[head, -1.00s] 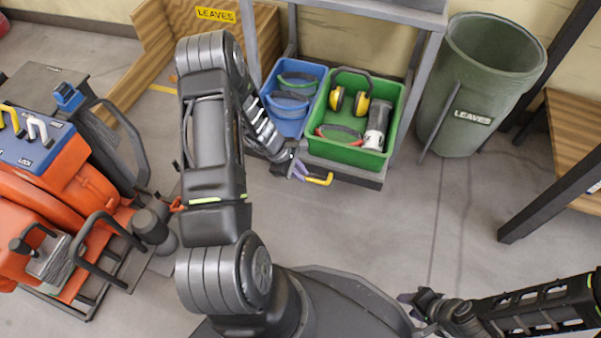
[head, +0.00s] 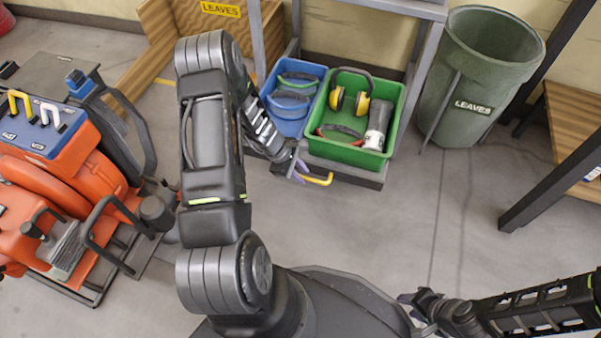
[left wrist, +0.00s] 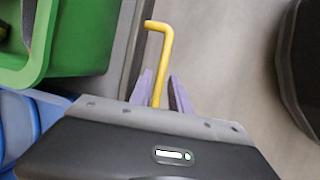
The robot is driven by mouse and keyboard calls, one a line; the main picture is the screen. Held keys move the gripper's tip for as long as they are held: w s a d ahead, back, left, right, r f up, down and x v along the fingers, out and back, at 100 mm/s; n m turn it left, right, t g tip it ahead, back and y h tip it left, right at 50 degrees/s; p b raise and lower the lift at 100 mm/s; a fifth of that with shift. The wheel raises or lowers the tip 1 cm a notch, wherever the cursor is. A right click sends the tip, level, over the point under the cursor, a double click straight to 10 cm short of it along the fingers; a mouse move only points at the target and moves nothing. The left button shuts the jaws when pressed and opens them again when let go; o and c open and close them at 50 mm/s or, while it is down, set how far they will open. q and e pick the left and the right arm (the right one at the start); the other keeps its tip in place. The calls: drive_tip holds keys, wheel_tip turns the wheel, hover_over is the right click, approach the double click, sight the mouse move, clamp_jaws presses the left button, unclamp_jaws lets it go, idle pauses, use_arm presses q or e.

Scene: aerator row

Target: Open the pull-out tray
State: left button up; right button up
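The pull-out tray (head: 370,178) is a low grey board under the bench frame. It carries a green bin (head: 345,151) and a blue bin (head: 287,124), and its front stands out past the bench legs. A yellow bent handle (head: 318,180) is at its front edge. My left gripper (head: 301,171) has purple fingers on both sides of the handle; the left wrist view shows the yellow bar (left wrist: 160,62) between the fingers (left wrist: 160,88), appearing gripped. My right gripper (head: 408,298) is low at the right, away from the tray; its finger gap is unclear.
The green bin holds yellow earmuffs (head: 350,103). A green LEAVES barrel (head: 465,90) stands right of the bench. An orange machine (head: 60,190) stands close on the left. A wooden bench (head: 575,125) with a dark leg is at far right. The floor before the tray is clear.

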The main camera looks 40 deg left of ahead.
use_arm(q)
drive_tip(key=shift+o, duration=0.8)
drive_tip(key=shift+r, duration=0.1)
drive_tip(key=p+v, duration=0.3)
drive_tip(key=v, duration=0.4)
drive_tip(key=shift+s+r, duration=0.2)
drive_tip(key=shift+r, duration=0.05)
drive_tip(key=shift+a, duration=0.25)
